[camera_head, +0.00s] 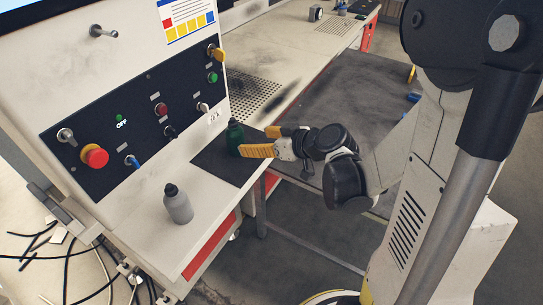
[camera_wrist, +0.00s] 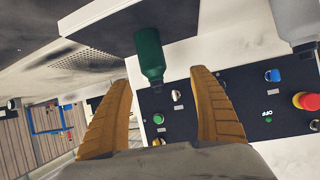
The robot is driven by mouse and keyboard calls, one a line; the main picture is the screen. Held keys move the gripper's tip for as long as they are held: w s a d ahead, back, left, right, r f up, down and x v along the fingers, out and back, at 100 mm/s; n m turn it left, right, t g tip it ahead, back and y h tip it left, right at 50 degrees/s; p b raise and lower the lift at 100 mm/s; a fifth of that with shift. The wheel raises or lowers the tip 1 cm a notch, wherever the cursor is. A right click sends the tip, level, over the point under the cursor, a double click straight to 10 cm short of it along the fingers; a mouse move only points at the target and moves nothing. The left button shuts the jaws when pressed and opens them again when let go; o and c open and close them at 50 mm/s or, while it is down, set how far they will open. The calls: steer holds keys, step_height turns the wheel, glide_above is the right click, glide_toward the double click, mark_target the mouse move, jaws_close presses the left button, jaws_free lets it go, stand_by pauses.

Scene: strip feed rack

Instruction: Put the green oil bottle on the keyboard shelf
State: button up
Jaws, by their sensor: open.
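The green oil bottle (camera_head: 235,138) stands upright on a dark mat (camera_head: 211,160) on the pale ledge below the control panel. My gripper (camera_head: 254,141) is just right of the bottle, with its two yellow fingers spread and pointing at it. The nearer finger reaches close to the bottle's lower right side. In the wrist view, which is upside down, the bottle (camera_wrist: 149,55) shows beyond and between the open fingers (camera_wrist: 159,77). I cannot tell whether either finger touches it. Which surface is the keyboard shelf is not clear.
A grey bottle (camera_head: 178,205) stands on the ledge nearer the front. The control panel (camera_head: 140,120) with knobs, a red button (camera_head: 95,156) and a blue plug rises behind. A long worktable (camera_head: 290,40) extends to the back. Black cables (camera_head: 60,250) lie on the floor at left.

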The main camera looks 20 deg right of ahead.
steer(key=s+r+m+g+h, duration=0.2)
steer(key=s+r+h, duration=0.1)
steer(key=s, duration=0.6)
steer(key=s+a+r+m+g+h, duration=0.1)
steer(key=s+r+m+h, duration=0.1)
steer(key=s, duration=0.7)
steer(key=shift+r+m+g+h, duration=0.4)
steer(key=shift+r, duration=0.4)
